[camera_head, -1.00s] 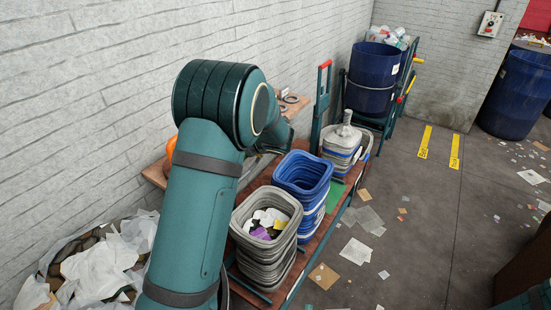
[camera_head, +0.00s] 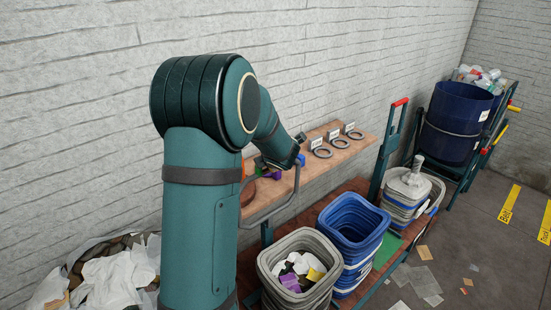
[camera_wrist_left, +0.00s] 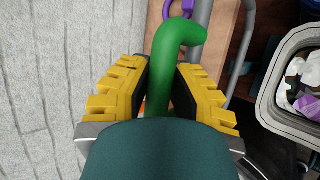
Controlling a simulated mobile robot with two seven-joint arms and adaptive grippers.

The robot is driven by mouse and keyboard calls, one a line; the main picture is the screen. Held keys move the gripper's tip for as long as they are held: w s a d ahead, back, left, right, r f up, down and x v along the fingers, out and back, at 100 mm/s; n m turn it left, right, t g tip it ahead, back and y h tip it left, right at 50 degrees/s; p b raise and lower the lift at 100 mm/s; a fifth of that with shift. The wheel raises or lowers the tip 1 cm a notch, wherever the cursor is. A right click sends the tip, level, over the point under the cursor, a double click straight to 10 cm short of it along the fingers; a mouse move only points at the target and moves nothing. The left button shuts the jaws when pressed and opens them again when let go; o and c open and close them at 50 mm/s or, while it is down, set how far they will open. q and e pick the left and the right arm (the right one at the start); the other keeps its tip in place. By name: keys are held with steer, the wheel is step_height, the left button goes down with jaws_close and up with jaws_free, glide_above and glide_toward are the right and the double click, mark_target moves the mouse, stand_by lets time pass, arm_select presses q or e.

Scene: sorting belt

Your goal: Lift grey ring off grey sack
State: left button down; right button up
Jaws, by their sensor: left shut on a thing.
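A pale grey sack-like bundle with an upright neck (camera_head: 415,165) sits on top of a stack of grey and white bins at the right in the head view. I cannot tell if a ring lies around its neck. In the left wrist view my left gripper (camera_wrist_left: 162,88) is shut on a green hook (camera_wrist_left: 176,48) with a bent tip. In the head view my own arm hides this gripper. My right gripper is in neither view.
A grey bin with scraps (camera_head: 297,240) and blue stacked bins (camera_head: 352,215) stand below the shelf (camera_head: 300,178). A purple thing (camera_head: 272,173) lies near my forearm. A blue drum (camera_head: 455,122) stands at the back right. A bag of waste lies left of my arm.

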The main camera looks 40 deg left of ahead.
arm_select(q)
steer(key=shift+w+r, duration=0.15)
steer(key=shift+r, duration=0.1)
steer(key=c, duration=0.9)
jaws_free()
steer(key=shift+o, duration=0.3)
steer(key=shift+d, duration=0.1)
steer(key=shift+f, duration=0.1)
steer(key=v, duration=1.2)
